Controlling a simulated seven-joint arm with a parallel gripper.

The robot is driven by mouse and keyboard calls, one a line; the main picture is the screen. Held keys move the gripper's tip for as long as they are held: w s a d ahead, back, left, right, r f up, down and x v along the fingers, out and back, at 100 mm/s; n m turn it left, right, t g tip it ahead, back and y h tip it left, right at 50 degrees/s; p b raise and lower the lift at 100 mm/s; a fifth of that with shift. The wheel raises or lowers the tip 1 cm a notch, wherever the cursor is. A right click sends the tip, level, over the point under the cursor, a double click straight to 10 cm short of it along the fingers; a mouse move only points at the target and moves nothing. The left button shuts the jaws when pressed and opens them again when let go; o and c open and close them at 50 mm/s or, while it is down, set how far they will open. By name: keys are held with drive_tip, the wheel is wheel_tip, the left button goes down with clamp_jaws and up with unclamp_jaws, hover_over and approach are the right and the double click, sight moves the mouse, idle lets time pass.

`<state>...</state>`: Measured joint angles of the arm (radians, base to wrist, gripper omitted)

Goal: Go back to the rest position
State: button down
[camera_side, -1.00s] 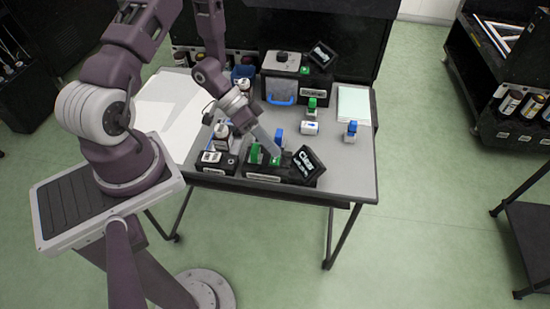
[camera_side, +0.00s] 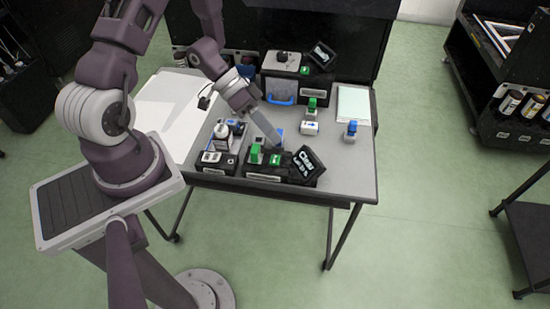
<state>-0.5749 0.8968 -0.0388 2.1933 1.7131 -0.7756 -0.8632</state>
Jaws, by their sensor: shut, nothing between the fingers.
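My gripper (camera_side: 276,141) reaches down from the upper left and is shut with nothing held. Its tip is over the black holder (camera_side: 250,171) at the table's front edge, just behind the green pieces. One green-topped bottle (camera_side: 256,154) stands at the holder, and a flat green piece (camera_side: 275,160) is to its right. A blue-capped piece (camera_side: 281,132) shows partly behind my gripper. Whether the tip touches anything cannot be told.
A tilted black sign (camera_side: 307,166) stands at the holder's right. Behind are a green-capped bottle (camera_side: 312,106), a white box (camera_side: 310,128) and a blue-capped bottle (camera_side: 351,130). The table's right front is clear.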

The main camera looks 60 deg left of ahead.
drive_tip(key=w+a+r+t+y, duration=0.3)
drive_tip(key=w+a+r+y, duration=0.35)
drive_tip(key=r, duration=0.25)
drive_tip(key=s+a+r+n+y, duration=0.1)
drive_tip(key=s+r+n+y, duration=0.3)
drive_tip(key=r, duration=0.7)
drive_tip(key=s+d+r+h, duration=0.1)
drive_tip(key=s+d+r, duration=0.2)
drive_tip(key=s+d, duration=0.3)
drive_tip(key=s+d+r+g+h, duration=0.1)
drive_tip(key=s+d+r, duration=0.2)
drive_tip(key=s, duration=0.9)
drive_tip(key=d, duration=0.2)
drive_tip(key=shift+s+d+g, duration=0.25)
drive_tip(key=shift+d+g, duration=0.05)
drive_tip(key=shift+d, duration=0.05)
